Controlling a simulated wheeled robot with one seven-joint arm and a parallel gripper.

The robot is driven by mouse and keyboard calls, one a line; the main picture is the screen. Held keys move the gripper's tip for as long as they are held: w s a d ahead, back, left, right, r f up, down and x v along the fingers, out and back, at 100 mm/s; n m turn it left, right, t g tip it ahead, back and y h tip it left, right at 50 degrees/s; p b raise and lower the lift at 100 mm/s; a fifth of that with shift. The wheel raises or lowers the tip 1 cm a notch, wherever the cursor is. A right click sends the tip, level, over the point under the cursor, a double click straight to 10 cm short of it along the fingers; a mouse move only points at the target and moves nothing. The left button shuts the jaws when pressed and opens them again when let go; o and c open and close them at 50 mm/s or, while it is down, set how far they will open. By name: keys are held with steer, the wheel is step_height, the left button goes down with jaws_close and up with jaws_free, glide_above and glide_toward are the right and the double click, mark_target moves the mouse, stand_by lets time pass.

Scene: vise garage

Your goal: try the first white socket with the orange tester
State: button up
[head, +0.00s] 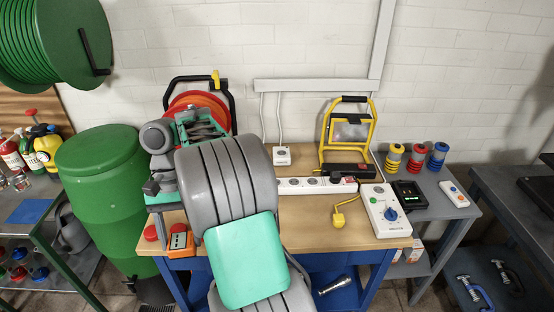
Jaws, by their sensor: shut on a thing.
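A small orange device with a pale display (180,240), which looks like the tester, sits at the bench's front left. A white single socket box (282,153) stands at the back of the bench, with a cable running up the wall. A long white socket strip (305,185) lies in front of it, its left end hidden behind my grey and green arm. I cannot tell which is the first white socket. My gripper's fingers do not show; my arm covers the left middle of the bench. Whatever it holds is hidden.
A yellow work lamp (348,135) stands behind the strip. A yellow plug (340,216) and a white box with a blue knob (388,212) lie to the right. A red mushroom button (150,233) is beside the orange device. The wooden bench front (320,236) is clear.

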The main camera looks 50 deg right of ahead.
steer(key=w+a+n+g+h, duration=0.1)
steer(key=w+a+n+h, duration=0.2)
steer(key=a+n, duration=0.5)
steer(key=shift+w+a+f+n, duration=0.2)
steer(key=shift+a+f+n, duration=0.2)
steer(key=shift+a, duration=0.75)
steer(key=shift+s, duration=0.1)
